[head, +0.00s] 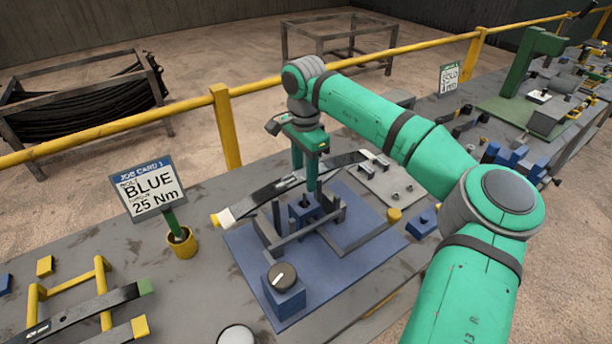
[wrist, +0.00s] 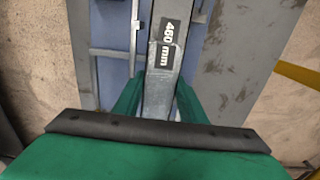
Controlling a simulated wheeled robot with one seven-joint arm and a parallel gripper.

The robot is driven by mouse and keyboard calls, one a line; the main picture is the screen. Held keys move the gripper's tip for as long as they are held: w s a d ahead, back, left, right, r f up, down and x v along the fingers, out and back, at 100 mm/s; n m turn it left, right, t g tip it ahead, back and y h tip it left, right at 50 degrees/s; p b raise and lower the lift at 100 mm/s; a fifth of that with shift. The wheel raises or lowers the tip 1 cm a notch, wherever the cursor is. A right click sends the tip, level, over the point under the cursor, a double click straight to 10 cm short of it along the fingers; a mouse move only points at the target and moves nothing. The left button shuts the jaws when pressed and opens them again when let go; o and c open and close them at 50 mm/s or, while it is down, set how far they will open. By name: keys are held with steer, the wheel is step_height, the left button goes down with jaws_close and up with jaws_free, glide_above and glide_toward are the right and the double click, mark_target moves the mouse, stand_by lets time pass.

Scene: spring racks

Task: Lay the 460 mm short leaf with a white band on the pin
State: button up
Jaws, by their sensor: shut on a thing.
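The short leaf (head: 265,195) is a dark, slightly bowed steel strip with a white band (head: 226,217) near its left end. Its label reads 460 mm in the wrist view (wrist: 167,45). My gripper (head: 306,180) is shut on the leaf near its middle, with a green finger on each side. The leaf lies level above a fixture of grey uprights (head: 273,222) and a blue block (head: 303,209) on a blue plate (head: 255,262). I cannot tell whether the leaf touches the fixture. The pin cannot be made out under the leaf and fingers.
A job card sign (head: 150,187) reading BLUE 25 Nm stands left of the fixture. A yellow rack (head: 103,290) with another leaf is at front left. A knobbed blue box (head: 284,290) sits in front. A yellow rail (head: 225,125) runs behind the bench.

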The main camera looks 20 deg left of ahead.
mark_target(304, 196)
steer(key=shift+a, duration=0.1)
stand_by(0.4)
steer(key=shift+f, duration=2.5)
stand_by(0.3)
steer(key=shift+d+f, duration=0.1)
steer(key=shift+d, duration=0.1)
steer(key=shift+s+a+f, duration=0.1)
steer(key=shift+a+f, duration=0.1)
steer(key=shift+a, duration=0.1)
steer(key=shift+f, duration=0.15)
steer(key=shift+d+f, duration=0.15)
steer(key=shift+f, duration=0.65)
steer(key=o, duration=1.7)
steer(key=shift+f, duration=0.15)
